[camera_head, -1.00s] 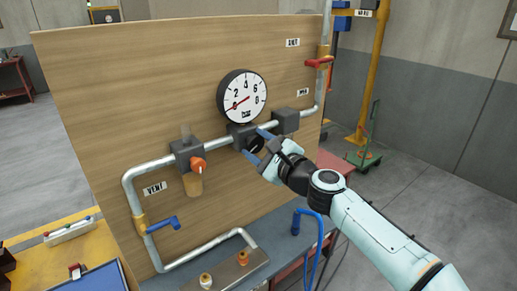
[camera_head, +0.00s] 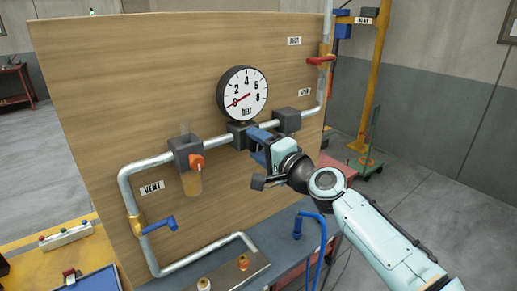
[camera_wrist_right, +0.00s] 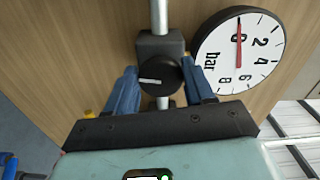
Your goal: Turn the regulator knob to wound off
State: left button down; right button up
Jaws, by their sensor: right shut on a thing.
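The regulator knob (camera_wrist_right: 160,75) is black and round with a white pointer line, on a dark grey block (camera_wrist_right: 150,45) in the pipe. My right gripper (camera_wrist_right: 158,70) is shut on it, one blue finger on each side. The pointer line lies crosswise, towards the left finger in the wrist view. In the head view my right gripper (camera_head: 262,146) covers the knob. The round gauge (camera_head: 242,94) sits above; its red needle is at 0, which also shows on the gauge in the wrist view (camera_wrist_right: 225,65). My left gripper is out of view.
On the wooden panel (camera_head: 110,90), an orange-red knob (camera_head: 197,161) is left of my gripper, a blue-handled valve (camera_head: 160,225) lower left, and a red-handled valve (camera_head: 320,60) upper right. A grey block (camera_head: 287,120) stands close right of my gripper.

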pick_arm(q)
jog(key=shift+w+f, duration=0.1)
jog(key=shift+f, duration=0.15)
pick_arm(e)
jog(key=shift+n, duration=0.9)
pick_arm(q)
jog(key=shift+b, duration=0.3)
pick_arm(e)
jog(key=o, duration=1)
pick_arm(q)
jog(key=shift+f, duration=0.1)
pick_arm(e)
jog(key=shift+d, duration=0.1)
pick_arm(q)
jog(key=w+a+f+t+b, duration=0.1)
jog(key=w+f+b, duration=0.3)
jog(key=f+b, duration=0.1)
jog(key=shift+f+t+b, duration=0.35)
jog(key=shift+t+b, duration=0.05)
jog(key=shift+b, duration=0.3)
pick_arm(e)
jog(key=v, duration=1.3)
jog(key=shift+s, duration=0.15)
